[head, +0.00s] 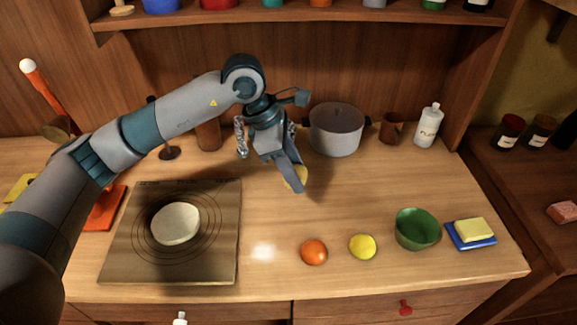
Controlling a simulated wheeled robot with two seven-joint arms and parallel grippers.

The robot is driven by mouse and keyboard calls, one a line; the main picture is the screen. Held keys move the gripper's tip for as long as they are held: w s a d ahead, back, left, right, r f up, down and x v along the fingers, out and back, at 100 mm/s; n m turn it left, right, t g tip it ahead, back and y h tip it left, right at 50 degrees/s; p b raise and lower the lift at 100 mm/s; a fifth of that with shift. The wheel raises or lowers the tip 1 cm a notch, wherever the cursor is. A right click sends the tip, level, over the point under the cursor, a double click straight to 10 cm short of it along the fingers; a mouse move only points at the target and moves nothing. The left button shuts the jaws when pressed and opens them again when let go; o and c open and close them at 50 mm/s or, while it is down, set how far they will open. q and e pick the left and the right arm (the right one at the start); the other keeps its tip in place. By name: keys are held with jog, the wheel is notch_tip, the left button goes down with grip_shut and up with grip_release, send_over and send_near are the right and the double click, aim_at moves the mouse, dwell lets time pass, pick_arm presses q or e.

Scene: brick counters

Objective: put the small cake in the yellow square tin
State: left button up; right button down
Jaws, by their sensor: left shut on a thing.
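My left gripper (296,178) hangs above the middle of the counter, fingers pointing down. It is shut on a small golden-yellow thing, probably the small cake (301,176), mostly hidden behind the finger. No yellow square tin shows clearly. A flat yellow thing (18,187) at the left edge is partly hidden by my arm, and I cannot tell if it is the tin. My right gripper is not in view.
A dark hob plate (222,255) bears a pale round thing (175,223). A grey pot (336,129) stands behind the gripper. An orange (314,251), a lemon (362,246), a green bowl (417,229) and a yellow block (475,229) on a blue dish (474,243) line the front right. The centre-right is clear.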

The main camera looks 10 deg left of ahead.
pick_arm(q)
jog(key=shift+s+a+f+m, duration=0.3)
jog(key=shift+s+m, duration=0.1)
jog(key=shift+m, duration=0.3)
jog(key=s+a+f+m+g+y, duration=0.3)
jog(key=s+a+m, duration=0.6)
jog(key=m, duration=1)
jog(key=shift+s+f+g+y, duration=0.2)
jog(key=shift+s+g+y, duration=0.5)
jog(key=shift+s+g, duration=0.45)
